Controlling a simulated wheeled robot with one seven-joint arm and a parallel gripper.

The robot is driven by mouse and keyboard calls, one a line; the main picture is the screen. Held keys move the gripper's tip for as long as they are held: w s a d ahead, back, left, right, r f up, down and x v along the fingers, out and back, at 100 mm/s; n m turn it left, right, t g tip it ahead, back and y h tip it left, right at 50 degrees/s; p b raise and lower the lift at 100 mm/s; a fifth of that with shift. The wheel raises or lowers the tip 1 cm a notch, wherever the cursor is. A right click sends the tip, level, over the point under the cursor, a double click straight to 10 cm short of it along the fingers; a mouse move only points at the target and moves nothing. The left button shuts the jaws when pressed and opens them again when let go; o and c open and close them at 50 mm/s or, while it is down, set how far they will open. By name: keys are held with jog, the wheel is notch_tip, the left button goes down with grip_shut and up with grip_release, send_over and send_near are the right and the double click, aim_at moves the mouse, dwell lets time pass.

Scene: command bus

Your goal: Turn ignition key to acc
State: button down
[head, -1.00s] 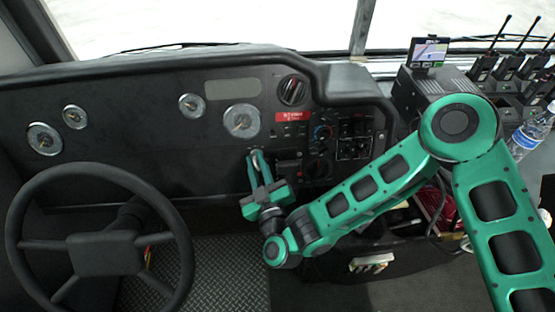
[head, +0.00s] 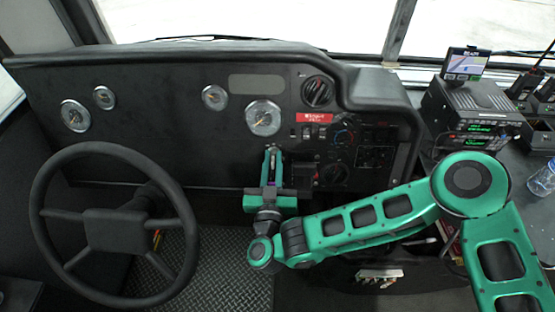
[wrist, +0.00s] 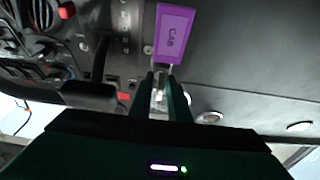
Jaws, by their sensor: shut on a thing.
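The ignition key sits in the dashboard below the large right gauge, mostly hidden by my gripper. In the wrist view a purple tag (wrist: 174,34) marked "CAB" hangs beside the fingertips. A small pale metal piece, seemingly the key (wrist: 159,98), shows between the fingers. My gripper (head: 272,156) reaches the dash face from below, and its two fingers are close together on the key; they also show in the wrist view (wrist: 165,82). The key's exact angle and any position marks cannot be made out.
The steering wheel (head: 112,226) stands left of my gripper. Switches and knobs (head: 333,175) are close on its right. A red label (head: 314,117) and a large dial (head: 317,91) are above right. A radio (head: 474,118) stands at the far right.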

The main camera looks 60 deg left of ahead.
jog(key=shift+w, duration=0.1)
jog(key=c, duration=1.9)
grip_release()
jog(key=shift+r, duration=0.1)
jog(key=shift+s+d, duration=0.2)
jog(key=v, duration=0.7)
jog(key=shift+w, duration=0.1)
